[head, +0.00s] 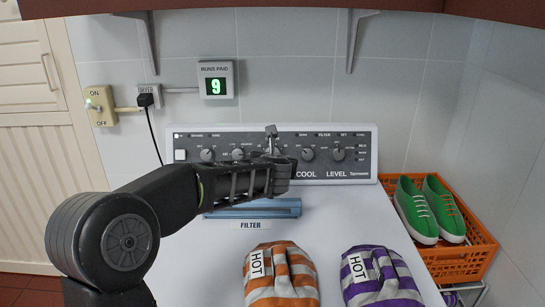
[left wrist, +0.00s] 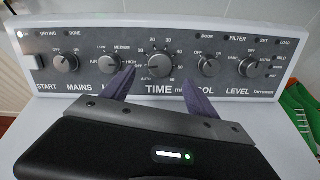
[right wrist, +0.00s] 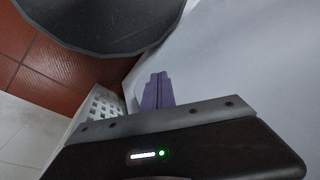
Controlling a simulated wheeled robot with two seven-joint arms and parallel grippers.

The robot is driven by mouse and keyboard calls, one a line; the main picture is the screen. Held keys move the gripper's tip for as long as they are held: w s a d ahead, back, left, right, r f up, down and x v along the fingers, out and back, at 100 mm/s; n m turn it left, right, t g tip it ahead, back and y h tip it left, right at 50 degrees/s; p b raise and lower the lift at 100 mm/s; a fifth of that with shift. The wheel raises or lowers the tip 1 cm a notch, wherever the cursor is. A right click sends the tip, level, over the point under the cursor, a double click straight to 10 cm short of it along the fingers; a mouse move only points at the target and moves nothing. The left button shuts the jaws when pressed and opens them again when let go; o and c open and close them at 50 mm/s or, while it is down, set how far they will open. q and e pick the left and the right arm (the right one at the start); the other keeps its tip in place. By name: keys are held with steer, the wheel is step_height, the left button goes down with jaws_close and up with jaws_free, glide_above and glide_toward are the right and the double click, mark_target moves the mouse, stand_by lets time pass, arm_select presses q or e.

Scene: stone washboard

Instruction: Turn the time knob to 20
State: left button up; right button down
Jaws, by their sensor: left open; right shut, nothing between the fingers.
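The time knob (left wrist: 159,65) is a round grey dial in the middle of the dark control panel (left wrist: 215,45), with numbers around it, in the left wrist view. In the head view my left arm hides it. My left gripper (left wrist: 160,90) is open in front of the panel, one finger on each side of the knob in the picture. I cannot tell whether the fingertips touch it. The knob's exact pointer direction is too small to read. My right gripper (right wrist: 157,88) is shut and empty, low beside a white surface in the right wrist view, away from the panel.
Other knobs flank it: mains (left wrist: 65,62), heat (left wrist: 110,63), cool (left wrist: 208,67) and level (left wrist: 251,66). A display reading 9 (head: 216,86) hangs above. An orange crate (head: 462,262) with green shoes stands right.

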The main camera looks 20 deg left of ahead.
arm_select(q)
steer(key=p+x, duration=0.1)
steer(key=x, duration=0.7)
steer(key=shift+s, duration=0.1)
steer(key=shift+c, duration=0.6)
steer(key=c, duration=1.2)
steer(key=shift+c, duration=0.2)
